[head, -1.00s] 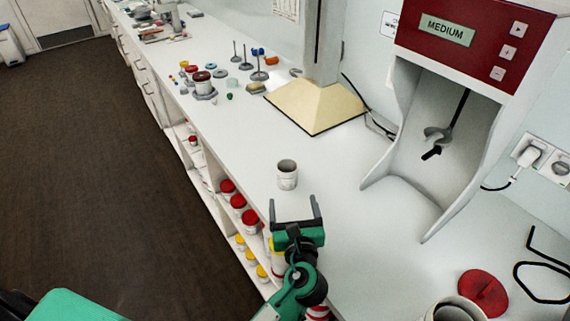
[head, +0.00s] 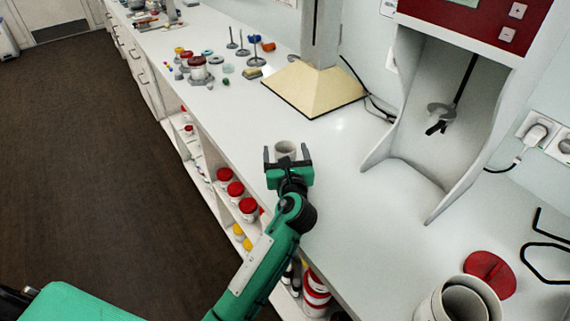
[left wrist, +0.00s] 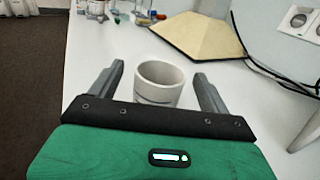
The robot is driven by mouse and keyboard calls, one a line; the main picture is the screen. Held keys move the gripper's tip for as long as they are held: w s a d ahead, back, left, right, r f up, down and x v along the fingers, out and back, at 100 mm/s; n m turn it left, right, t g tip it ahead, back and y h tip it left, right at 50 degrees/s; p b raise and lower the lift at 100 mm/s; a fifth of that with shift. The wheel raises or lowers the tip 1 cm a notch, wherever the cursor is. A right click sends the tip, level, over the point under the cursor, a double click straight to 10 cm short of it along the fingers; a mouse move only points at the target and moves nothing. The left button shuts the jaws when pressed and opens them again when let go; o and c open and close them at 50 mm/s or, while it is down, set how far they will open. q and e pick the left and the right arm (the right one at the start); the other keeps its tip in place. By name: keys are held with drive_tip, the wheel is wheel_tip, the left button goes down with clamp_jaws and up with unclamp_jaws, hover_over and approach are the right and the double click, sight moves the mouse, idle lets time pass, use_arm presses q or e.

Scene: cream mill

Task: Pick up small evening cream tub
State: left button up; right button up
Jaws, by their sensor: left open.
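A small white open tub (head: 286,148) stands upright on the white counter, and its lower part is hidden by my gripper in the head view. It also shows in the left wrist view (left wrist: 160,84), between the two fingers and a little beyond the gripper's black palm. My left gripper (head: 287,153) is open, with one finger on each side of the tub. In the left wrist view (left wrist: 158,82) gaps show between the tub and both fingers. My right gripper is not in view.
A white mixing machine (head: 410,150) with a stirrer stands to the right. A cream pyramid-shaped base (head: 310,90) is behind the tub. A red lid (head: 490,273) and a larger white container (head: 455,305) are at the lower right.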

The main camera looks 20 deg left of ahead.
use_arm(q)
drive_tip(key=shift+w+a, duration=0.25)
drive_tip(key=shift+w, duration=0.4)
drive_tip(key=c, duration=1.1)
drive_tip(key=shift+o, duration=0.2)
drive_tip(key=shift+r, duration=0.1)
